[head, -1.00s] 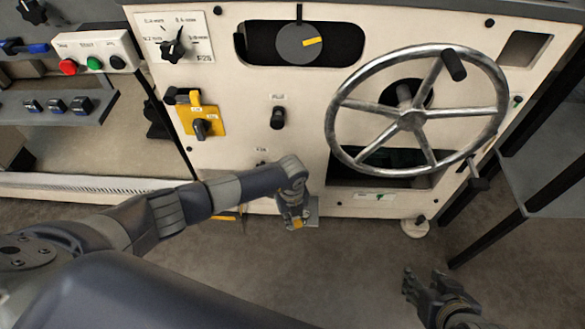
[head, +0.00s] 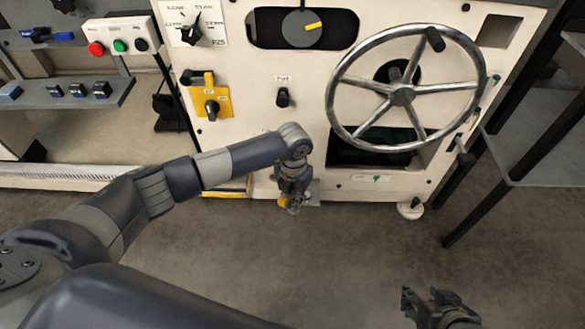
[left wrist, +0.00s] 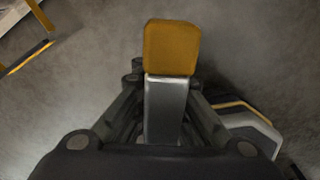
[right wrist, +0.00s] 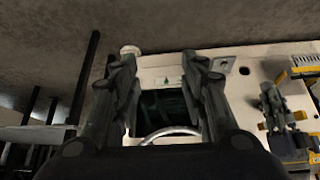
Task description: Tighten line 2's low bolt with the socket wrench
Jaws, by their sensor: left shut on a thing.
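My left gripper (head: 291,196) is low at the front of the cream machine, by a small grey plate (head: 313,192) at its foot. It is shut on the socket wrench, whose grey metal bar (left wrist: 165,108) and yellow end (left wrist: 170,48) stick out between the fingers in the left wrist view. The yellow end (head: 283,203) also shows beside the fingers in the head view. The socket end and the low bolt are hidden, so I cannot tell whether they touch. My right gripper (head: 427,306) is open and empty over the floor at the lower right; its fingers (right wrist: 160,75) are apart.
A large metal handwheel (head: 402,95) stands out from the machine above and right of my left gripper. A yellow switch plate (head: 222,103) and a black knob (head: 283,97) are above it. A grey shelf frame (head: 545,130) stands at right. The floor in front is clear.

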